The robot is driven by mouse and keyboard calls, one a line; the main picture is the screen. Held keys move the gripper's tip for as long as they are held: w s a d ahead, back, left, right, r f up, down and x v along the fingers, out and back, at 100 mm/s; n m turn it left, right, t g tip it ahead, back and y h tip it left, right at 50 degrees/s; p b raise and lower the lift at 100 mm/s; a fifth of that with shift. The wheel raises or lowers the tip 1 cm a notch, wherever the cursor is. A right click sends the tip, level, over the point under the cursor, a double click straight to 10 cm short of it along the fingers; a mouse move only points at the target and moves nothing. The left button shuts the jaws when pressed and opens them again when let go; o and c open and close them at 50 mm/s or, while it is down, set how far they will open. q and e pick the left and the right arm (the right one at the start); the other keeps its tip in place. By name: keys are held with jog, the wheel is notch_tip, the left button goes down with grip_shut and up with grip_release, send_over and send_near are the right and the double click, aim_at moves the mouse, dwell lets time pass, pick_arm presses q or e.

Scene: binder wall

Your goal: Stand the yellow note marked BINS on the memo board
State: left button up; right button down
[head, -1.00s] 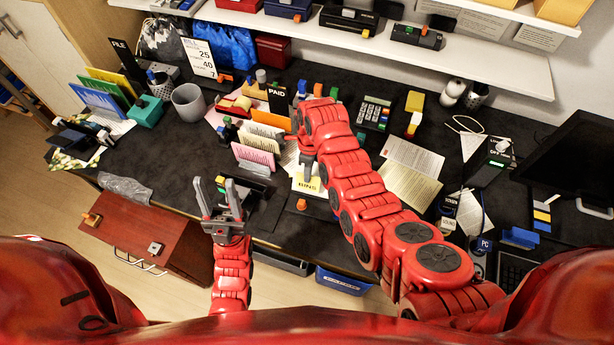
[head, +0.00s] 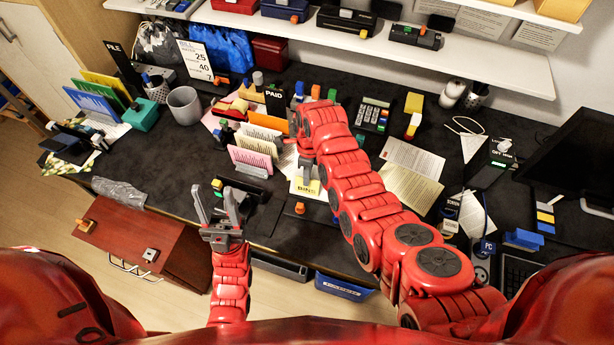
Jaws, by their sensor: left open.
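The yellow note marked BINS (head: 307,188) is near the front of the dark desk, by a white paper. Its lettering is small, and I cannot tell whether it lies flat or is raised. My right gripper (head: 308,172) points down directly over the note, partly covered by its own red arm. I cannot tell whether its fingers are open or closed on the note. My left gripper (head: 216,206) is open and empty near the desk's front edge, left of the note.
Upright pink and white cards (head: 250,159) stand left of the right gripper. A PAID sign (head: 273,97), a grey cup (head: 184,105) and a calculator (head: 371,114) are farther back. Papers (head: 411,175) lie right of my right arm. A brown drawer unit (head: 140,240) is at lower left.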

jog(key=shift+s+a+f+b, duration=0.1)
jog(key=shift+s+f+b, duration=0.25)
jog(key=shift+f, duration=0.35)
dwell(1.0)
jog(key=c, duration=1)
grip_release()
jog(key=shift+o, duration=0.2)
jog(key=shift+r, duration=0.1)
jog(key=shift+r, duration=0.2)
notch_tip(320, 180, up, 17)
jog(key=w+p, duration=0.2)
jog(key=p, duration=0.2)
jog(key=shift+w+d+f+p, duration=0.15)
jog(key=shift+d+p, duration=0.15)
jog(key=shift+p, duration=0.05)
